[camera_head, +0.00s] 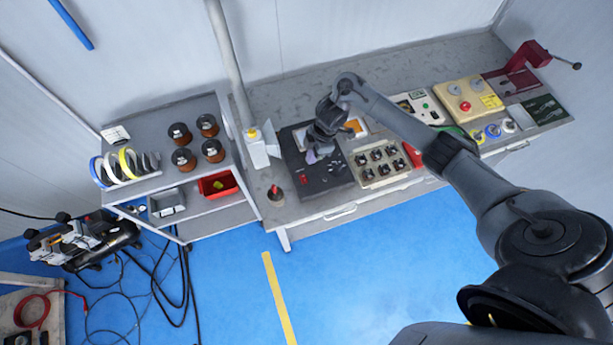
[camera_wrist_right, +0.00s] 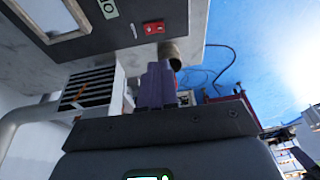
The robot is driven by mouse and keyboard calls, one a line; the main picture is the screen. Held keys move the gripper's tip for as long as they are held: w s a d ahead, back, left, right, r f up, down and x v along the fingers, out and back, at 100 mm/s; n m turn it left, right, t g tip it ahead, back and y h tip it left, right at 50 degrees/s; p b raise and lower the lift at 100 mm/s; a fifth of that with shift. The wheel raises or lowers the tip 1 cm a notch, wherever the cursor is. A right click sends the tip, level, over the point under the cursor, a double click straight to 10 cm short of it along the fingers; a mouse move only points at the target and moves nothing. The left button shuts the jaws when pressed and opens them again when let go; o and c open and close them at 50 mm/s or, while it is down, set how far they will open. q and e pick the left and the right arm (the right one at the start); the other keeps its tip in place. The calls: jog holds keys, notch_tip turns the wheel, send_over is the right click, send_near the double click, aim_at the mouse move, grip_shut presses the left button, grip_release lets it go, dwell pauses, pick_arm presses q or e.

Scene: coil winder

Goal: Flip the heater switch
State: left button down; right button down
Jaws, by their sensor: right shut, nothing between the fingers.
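The red switch (camera_head: 303,178) sits near the front left corner of a black-topped unit (camera_head: 327,183) on the workbench. I take it to be the heater switch. In the right wrist view the red switch (camera_wrist_right: 153,27) shows on the dark panel, above and beyond the fingertips. My right gripper (camera_head: 313,157) hangs over the black unit, a little behind the switch. Its purple fingers (camera_wrist_right: 157,84) are shut and empty, with no clear contact with the switch. Which way the switch is set cannot be told. My left gripper is not in view.
A white box (camera_head: 261,153) and a small cup (camera_head: 275,196) stand left of the unit. A beige tray (camera_head: 380,165) with dark parts lies to its right. A shelf with copper spools (camera_head: 184,160) stands further left. The blue floor in front is mostly clear.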

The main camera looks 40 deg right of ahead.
aim_at(304, 182)
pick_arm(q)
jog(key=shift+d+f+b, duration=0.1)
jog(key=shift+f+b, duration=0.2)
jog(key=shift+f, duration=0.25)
pick_arm(e)
jog(key=x, duration=1.2)
jog(key=shift+s+d+f, duration=0.15)
jog(key=shift+s+d, duration=0.2)
